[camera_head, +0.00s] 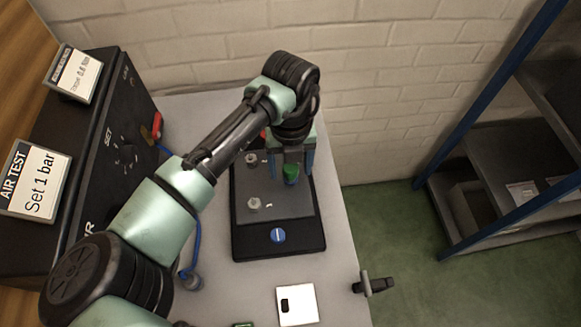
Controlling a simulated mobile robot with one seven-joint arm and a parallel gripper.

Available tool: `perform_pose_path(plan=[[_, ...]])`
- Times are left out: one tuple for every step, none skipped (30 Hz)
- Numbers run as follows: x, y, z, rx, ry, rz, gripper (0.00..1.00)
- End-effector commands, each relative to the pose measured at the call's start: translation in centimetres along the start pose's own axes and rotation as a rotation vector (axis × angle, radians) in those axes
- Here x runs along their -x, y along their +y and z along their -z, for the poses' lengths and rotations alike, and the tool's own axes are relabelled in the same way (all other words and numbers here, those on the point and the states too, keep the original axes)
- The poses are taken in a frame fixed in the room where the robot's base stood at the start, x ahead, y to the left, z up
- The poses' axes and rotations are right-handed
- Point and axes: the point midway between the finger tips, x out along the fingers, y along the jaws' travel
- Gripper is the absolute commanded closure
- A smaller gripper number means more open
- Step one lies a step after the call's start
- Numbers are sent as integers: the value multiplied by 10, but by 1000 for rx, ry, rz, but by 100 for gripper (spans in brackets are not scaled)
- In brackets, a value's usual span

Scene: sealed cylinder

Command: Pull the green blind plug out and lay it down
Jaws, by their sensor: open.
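The green blind plug (291,174) shows near the far right of a dark fixture plate (275,245) on the grey table. My gripper (292,177) points down over it, with a finger on each side of the plug. The gripper is open; whether a finger touches the plug I cannot tell. My wrist hides the space above the plug, and what the plug sits in is not clear from here.
Two metal fittings (254,204) and a blue disc (278,236) are on the plate. A black test box (120,150) with signs stands left. A white square piece (297,305) lies in front. The table's right edge is close; a shelf (500,170) stands beyond.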

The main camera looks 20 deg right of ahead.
Motion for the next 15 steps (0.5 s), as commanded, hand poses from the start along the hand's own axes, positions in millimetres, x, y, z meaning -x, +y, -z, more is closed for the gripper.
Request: perform_pose_path(plan=[[0, 0, 0, 0, 0, 0, 30], [0, 0, 0, 0, 0, 0, 30], [0, 0, 0, 0, 0, 0, 30], [0, 0, 0, 0, 0, 0, 30], [0, 0, 0, 0, 0, 0, 30], [0, 0, 0, 0, 0, 1, 30], [1, 0, 0, 0, 1, 1, 30], [1, 0, 0, 1, 1, 1, 30], [1, 0, 0, 1, 1, 1, 30], [1, 0, 0, 1, 0, 1, 30], [0, 0, 0, 1, 0, 0, 30], [0, 0, 0, 0, 0, 0, 30], [0, 0, 0, 0, 0, 0, 30], [0, 0, 0, 0, 0, 0, 30], [0, 0, 0, 0, 0, 0, 32]])
